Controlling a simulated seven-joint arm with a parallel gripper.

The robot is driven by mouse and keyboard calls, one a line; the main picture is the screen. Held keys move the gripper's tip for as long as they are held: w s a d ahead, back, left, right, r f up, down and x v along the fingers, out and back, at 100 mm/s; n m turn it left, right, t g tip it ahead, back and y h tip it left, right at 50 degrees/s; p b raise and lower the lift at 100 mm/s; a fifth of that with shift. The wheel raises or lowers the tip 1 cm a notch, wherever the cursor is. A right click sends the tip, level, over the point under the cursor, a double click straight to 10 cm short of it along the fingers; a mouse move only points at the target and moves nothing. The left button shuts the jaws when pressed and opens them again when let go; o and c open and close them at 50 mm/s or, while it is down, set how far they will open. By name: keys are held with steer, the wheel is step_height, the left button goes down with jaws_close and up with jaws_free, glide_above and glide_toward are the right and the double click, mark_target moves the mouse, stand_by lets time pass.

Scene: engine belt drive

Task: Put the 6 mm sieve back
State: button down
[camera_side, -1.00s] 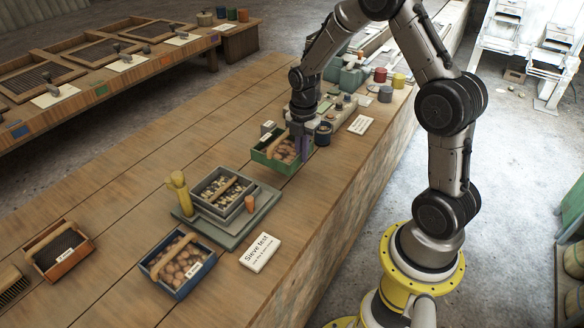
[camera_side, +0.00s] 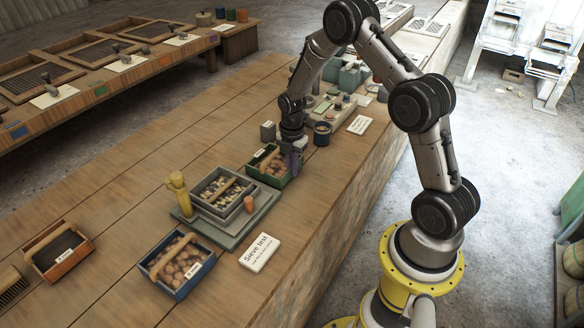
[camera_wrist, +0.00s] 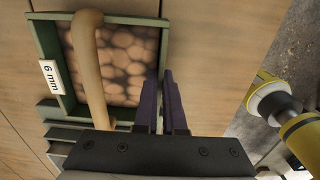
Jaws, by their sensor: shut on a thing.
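The 6 mm sieve (camera_side: 262,175) is a green rectangular box with a wooden bar handle and round brown lumps inside. In the wrist view the sieve (camera_wrist: 46,35) carries a "6 mm" label on its left wall. My gripper (camera_side: 294,165) is shut on the sieve's right wall, with its dark fingers on both sides of that wall in the wrist view (camera_wrist: 163,90). The sieve is near the back right of a stack of grey trays (camera_side: 222,206) on a grey-green base (camera_side: 238,232). I cannot tell whether it touches the table.
A blue box (camera_side: 178,292) of brown lumps and a "Sieve test" card (camera_side: 260,253) lie in front. An orange-sided sieve (camera_side: 62,268) is far left. A dark pot (camera_side: 322,135) stands behind my gripper.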

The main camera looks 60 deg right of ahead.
steer(key=c, duration=1.4)
jaws_free()
steer(key=shift+f, duration=0.15)
steer(key=o, duration=0.4)
